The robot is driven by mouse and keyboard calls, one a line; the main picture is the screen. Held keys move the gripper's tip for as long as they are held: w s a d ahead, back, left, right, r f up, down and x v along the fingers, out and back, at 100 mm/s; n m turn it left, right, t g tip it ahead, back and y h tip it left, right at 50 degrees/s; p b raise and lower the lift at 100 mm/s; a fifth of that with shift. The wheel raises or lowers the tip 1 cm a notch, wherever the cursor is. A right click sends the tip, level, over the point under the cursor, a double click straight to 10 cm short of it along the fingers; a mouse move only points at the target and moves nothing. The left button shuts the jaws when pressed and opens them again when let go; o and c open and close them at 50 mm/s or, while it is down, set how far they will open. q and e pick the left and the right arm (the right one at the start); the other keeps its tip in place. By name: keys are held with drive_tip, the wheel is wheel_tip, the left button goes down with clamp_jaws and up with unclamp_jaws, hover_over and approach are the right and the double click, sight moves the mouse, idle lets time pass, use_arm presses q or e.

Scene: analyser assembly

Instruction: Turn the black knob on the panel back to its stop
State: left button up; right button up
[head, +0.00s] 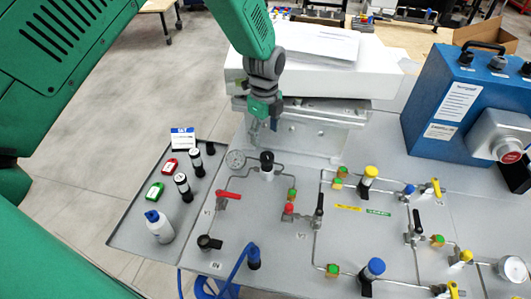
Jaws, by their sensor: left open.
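My left gripper (264,130) hangs just above and behind this knob in the picture, pointing down. Its fingers are open and nothing shows between them. The fingertips look apart from the knob, though the exact gap is hard to judge. The knob's turn position cannot be read. Another black knob (208,242) sits at the lower left of the panel. My right gripper is not in view.
A white box (310,75) is behind the gripper. A blue case (450,105) stands right. A bottle (159,227) and vials occupy the left tray.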

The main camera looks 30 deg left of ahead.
sight(268, 155)
use_arm(q)
drive_tip(key=f, duration=0.6)
drive_tip(key=d+f+p, duration=0.1)
drive_tip(key=f, duration=0.1)
drive_tip(key=shift+w+d+f, duration=0.1)
drive_tip(key=shift+f, duration=0.3)
drive_tip(key=shift+a+f, duration=0.4)
drive_tip(key=shift+a, duration=0.05)
drive_tip(key=shift+d, duration=0.15)
drive_tip(key=c, duration=1)
drive_tip(key=shift+d, duration=0.15)
drive_tip(key=shift+c, duration=0.7)
